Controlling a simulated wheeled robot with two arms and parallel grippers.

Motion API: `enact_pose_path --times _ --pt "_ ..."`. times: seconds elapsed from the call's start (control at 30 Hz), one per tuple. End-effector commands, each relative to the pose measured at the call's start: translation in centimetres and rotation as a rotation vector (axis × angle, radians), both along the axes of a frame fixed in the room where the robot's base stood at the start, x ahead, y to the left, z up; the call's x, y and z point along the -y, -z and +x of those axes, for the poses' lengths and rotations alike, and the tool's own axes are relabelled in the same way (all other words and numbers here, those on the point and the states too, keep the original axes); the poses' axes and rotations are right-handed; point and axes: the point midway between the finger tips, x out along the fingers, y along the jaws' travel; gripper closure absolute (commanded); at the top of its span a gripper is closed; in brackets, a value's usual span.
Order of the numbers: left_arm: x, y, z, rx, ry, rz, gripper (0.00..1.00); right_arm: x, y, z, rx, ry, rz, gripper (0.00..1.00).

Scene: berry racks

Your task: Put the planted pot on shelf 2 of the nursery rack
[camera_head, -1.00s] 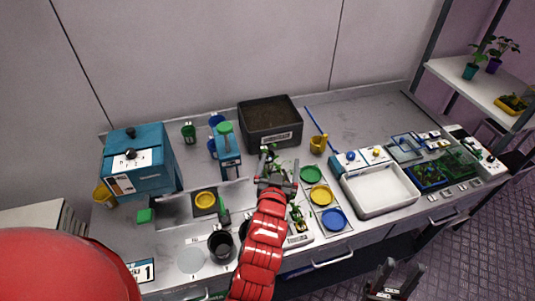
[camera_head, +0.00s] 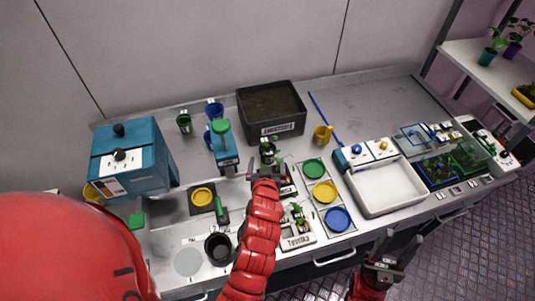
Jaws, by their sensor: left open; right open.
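A small dark pot with a green plant (camera_head: 268,150) stands on the bench in front of the soil box. My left gripper (camera_head: 266,172) is open just on the near side of it; the arm hides part of the bench there, and I cannot tell if the fingers touch the pot. My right gripper (camera_head: 388,252) is open and empty, off the bench's front edge.
A soil box (camera_head: 272,112), a blue machine (camera_head: 128,160), a white basin (camera_head: 385,188) and a planted tray (camera_head: 450,168) stand on the bench. Coloured discs (camera_head: 324,191) and a black pot (camera_head: 218,248) lie nearer. The bench's back right is clear.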

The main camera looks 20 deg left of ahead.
Motion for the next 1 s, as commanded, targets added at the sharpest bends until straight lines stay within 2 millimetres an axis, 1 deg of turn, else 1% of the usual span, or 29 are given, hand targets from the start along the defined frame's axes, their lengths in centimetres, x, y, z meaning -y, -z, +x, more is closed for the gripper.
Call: enact_pose_path --times 0.17,0.37,0.43,0.53,0.7,0.87,0.9,0.97,1.0 --pt "-0.3 0.2 0.8 -0.002 -0.003 -0.002 0.0 0.0 -0.5 0.0 0.0 0.0 0.0 0.52" --pt "-1.1 1.0 3.1 -0.001 -0.003 0.0 0.0 0.0 -1.8 0.0 0.0 0.0 0.0 0.52" --pt "-1.2 1.5 3.8 -0.006 -0.002 0.002 0.0 0.0 -2.1 0.0 0.0 0.0 0.0 0.52" --pt "-1.4 1.7 4.7 0.002 -0.001 0.0 0.0 0.0 -2.4 0.0 0.0 0.0 0.0 0.52" --pt "-1.6 2.3 5.2 -0.001 0.0 0.0 0.0 0.0 -2.5 0.0 0.0 0.0 0.0 0.52" --pt "-1.5 2.3 5.2 -0.001 0.0 -0.001 0.0 0.0 -2.4 0.0 0.0 0.0 0.0 0.52" --pt "-1.5 2.3 5.2 -0.001 0.0 -0.001 0.02 0.0 -2.4 0.0 0.0 0.0 0.0 0.52" --pt "-1.5 2.3 5.2 -0.001 0.0 -0.001 0.13 0.0 -2.4 0.0 0.0 0.0 0.0 0.52" --pt "-1.5 2.2 5.2 -0.001 0.0 -0.001 0.2 0.0 -2.4 0.0 0.0 0.0 0.0 0.52"
